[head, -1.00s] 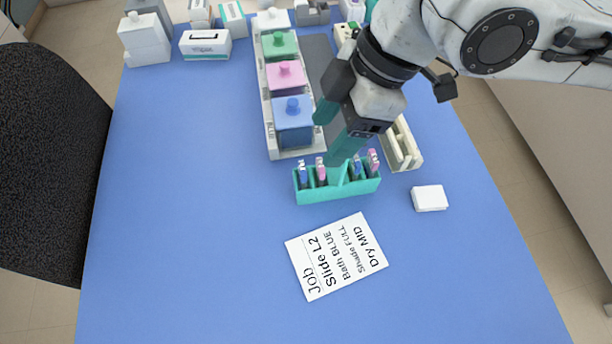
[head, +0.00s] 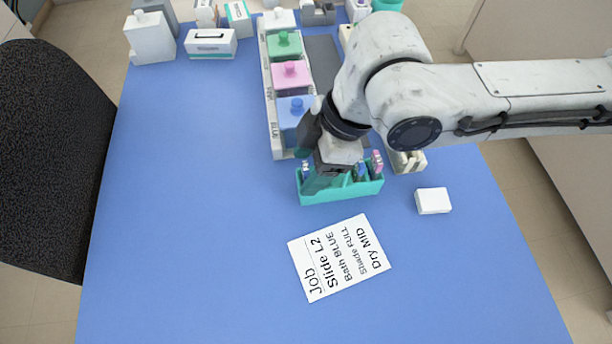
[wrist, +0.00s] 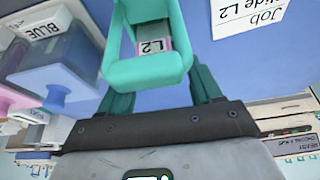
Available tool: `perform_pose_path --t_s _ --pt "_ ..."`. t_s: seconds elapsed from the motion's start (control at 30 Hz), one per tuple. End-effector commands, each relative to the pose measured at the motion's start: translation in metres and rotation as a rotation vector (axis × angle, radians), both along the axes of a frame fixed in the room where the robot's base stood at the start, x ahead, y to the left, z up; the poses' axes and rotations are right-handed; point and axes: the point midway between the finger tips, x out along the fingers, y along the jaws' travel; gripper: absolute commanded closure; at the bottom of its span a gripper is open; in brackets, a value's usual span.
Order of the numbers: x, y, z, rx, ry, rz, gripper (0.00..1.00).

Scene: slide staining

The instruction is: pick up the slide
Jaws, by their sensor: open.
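The slide labelled L2 (wrist: 152,45), with a pink edge round its label, stands in the teal rack (wrist: 150,73). The rack also shows in the head view (head: 340,196), with a blue-topped slide (head: 360,170) and a pink-topped slide (head: 376,162) at its right end. My gripper (head: 318,182) is over the left part of the rack and hides most of the slides there. In the wrist view its teal fingers are apart, one on each side of the rack. Nothing is seen held; whether the fingers touch the rack or slide cannot be told.
A job card (head: 339,257) reading Slide L2, Bath BLUE lies in front of the rack. A white block (head: 432,201) lies to the right. Blue (head: 291,112), pink (head: 290,74) and green (head: 283,44) lidded baths stand behind. The blue mat is clear at left.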

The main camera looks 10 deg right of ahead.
Motion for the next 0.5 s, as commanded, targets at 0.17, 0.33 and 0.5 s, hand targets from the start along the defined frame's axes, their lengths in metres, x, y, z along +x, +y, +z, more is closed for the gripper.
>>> perform_pose_path --t_s 0.17,0.33,0.5 --pt "0.0 -0.0001 0.0003 0.0 0.0 0.0 0.49" --pt "0.0 -0.0002 0.0004 0.0 0.0 0.0 0.65" --pt "0.0 -0.0003 0.0004 0.0 0.0 0.0 0.81"
